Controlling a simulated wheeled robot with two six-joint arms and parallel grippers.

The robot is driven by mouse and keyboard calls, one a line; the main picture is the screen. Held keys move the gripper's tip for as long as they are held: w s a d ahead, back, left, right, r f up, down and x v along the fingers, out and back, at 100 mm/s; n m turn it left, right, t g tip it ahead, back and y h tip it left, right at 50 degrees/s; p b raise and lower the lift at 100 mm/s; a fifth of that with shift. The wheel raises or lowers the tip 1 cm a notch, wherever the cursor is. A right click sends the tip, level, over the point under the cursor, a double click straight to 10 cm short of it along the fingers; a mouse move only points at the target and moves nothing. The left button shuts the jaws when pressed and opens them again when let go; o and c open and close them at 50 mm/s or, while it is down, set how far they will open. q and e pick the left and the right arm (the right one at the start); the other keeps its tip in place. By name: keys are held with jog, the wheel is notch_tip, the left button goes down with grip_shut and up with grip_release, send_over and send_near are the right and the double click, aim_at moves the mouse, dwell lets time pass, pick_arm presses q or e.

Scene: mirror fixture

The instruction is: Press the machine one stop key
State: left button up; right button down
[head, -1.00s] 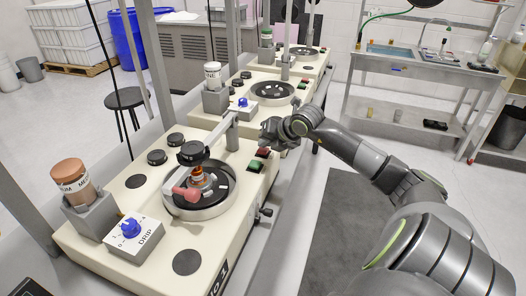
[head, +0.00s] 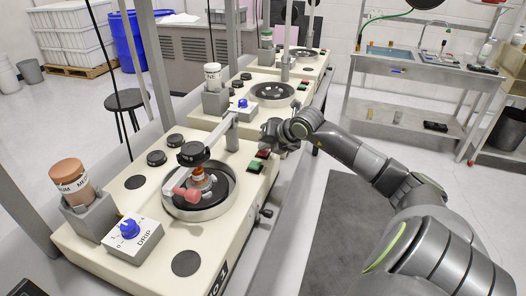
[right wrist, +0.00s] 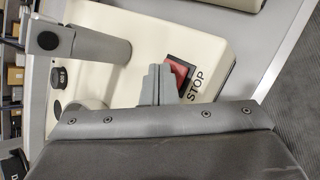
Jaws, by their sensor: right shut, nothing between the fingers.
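Machine one (head: 150,178) is the nearest cream machine, with NO 1 on its front side. Its red stop key (head: 263,154) sits near the right edge of its top, just beyond a green key (head: 255,166). My right gripper (head: 267,138) is shut and empty, just beyond and above the red key. In the right wrist view the shut fingers (right wrist: 155,84) overlap the left part of the red stop key (right wrist: 180,72), beside the printed word STOP. I cannot tell whether they touch it. My left gripper is not in view.
Machine one carries a round polishing bowl (head: 205,211), a brown-capped jar (head: 70,177) and a drip box with a blue knob (head: 131,229). Similar machines stand in a row behind it. A sink bench (head: 430,65) stands at the back right, with clear floor between.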

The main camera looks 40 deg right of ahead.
aim_at(266, 153)
dwell(0.5)
jog(key=shift+r+p, duration=0.45)
jog(key=shift+r, duration=0.3)
jog(key=shift+r+p, duration=1.6)
jog(key=shift+r, duration=0.95)
jog(key=shift+f, duration=0.15)
